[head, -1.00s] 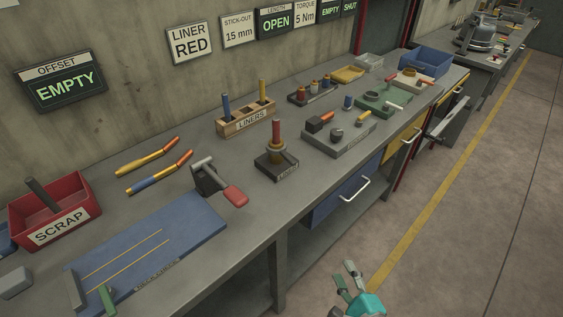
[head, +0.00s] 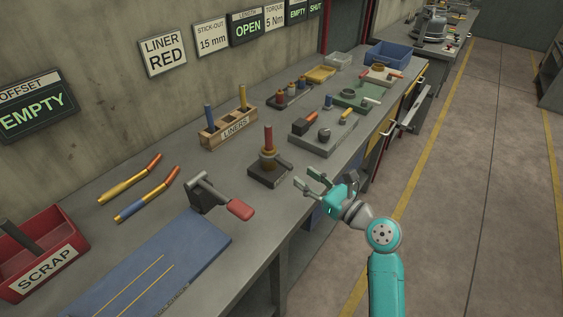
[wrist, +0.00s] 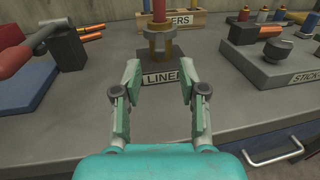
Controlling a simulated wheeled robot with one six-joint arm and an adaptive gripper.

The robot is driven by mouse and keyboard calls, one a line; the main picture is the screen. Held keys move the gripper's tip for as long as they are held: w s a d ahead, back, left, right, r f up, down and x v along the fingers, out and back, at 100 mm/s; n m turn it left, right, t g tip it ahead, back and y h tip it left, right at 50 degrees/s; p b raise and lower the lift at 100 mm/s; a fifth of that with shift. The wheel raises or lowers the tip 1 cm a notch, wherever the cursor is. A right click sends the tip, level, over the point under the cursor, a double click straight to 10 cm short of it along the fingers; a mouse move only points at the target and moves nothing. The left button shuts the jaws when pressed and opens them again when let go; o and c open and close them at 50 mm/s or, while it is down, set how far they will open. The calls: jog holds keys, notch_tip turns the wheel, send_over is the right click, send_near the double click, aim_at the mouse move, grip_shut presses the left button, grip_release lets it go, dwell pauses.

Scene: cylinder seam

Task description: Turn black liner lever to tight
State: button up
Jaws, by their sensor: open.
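The liner fixture (head: 268,177) is a dark block with a label on its front, standing on the bench. A brass collar (head: 268,160) sits on it, with a red rod (head: 268,138) upright in the collar. The black lever (head: 284,163) seems to reach out to the right of the collar; its exact angle is hard to tell. My gripper (head: 308,180) is open and empty, near the bench's front edge, right of the fixture and apart from it. In the wrist view the fixture's label (wrist: 160,77) shows between my fingers (wrist: 160,72); I cannot make out the lever there.
A red-handled clamp (head: 215,198) stands left of the fixture, by a blue board (head: 170,260). A wooden liner rack (head: 228,131) is behind. A grey block with knobs (head: 322,139) is to the right. A wall sign (head: 163,51) reads LINER RED.

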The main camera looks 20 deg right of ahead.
aim_at(274, 156)
jog(key=x, duration=0.9)
grip_shut()
